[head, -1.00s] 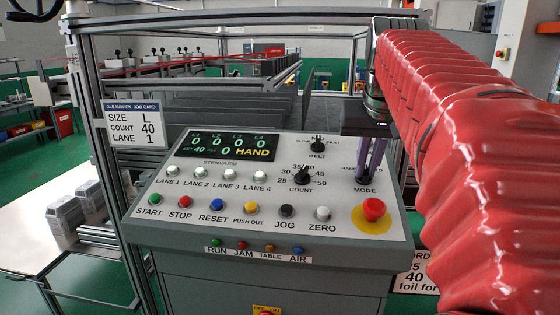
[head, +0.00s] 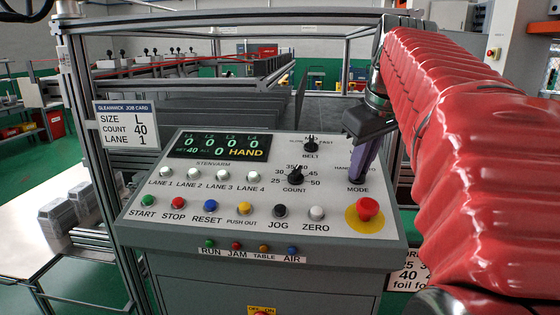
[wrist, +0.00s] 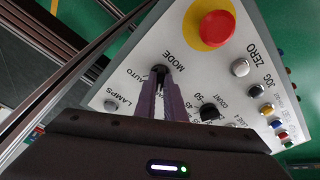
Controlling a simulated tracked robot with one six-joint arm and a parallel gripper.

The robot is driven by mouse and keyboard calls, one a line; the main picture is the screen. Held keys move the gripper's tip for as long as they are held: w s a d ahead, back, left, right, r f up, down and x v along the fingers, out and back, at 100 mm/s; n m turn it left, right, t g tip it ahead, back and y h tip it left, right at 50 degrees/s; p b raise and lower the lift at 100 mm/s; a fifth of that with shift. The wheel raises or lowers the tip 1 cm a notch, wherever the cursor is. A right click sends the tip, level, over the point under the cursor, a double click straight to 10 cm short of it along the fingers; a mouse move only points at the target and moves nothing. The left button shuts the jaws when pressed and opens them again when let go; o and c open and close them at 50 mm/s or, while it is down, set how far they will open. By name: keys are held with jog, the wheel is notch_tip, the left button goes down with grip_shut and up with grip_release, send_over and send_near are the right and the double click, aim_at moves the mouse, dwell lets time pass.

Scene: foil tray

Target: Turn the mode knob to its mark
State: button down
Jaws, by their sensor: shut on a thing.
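The mode knob (wrist: 159,71) is a small black knob above the MODE label on the sloped grey control panel (head: 140,205). In the wrist view an AUTO label lies beside the knob, and a LAMPS label is farther to the left. I cannot tell which way the knob's pointer faces.
A red emergency button (head: 367,207) on a yellow disc sits just in front of the mode knob. The count knob (head: 295,175) and belt knob (head: 311,143) are to the left. A job card (head: 127,124) reads size L, count 40, lane 1. The display (head: 219,147) shows HAND.

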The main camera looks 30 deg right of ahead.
jog(key=c, duration=1.8)
grip_release()
jog(key=shift+c, duration=0.2)
jog(key=shift+r, duration=0.1)
jog(key=v, duration=1.3)
jog(key=shift+s+r, duration=0.2)
jog(key=shift+s, duration=0.1)
jog(key=shift+s, duration=0.15)
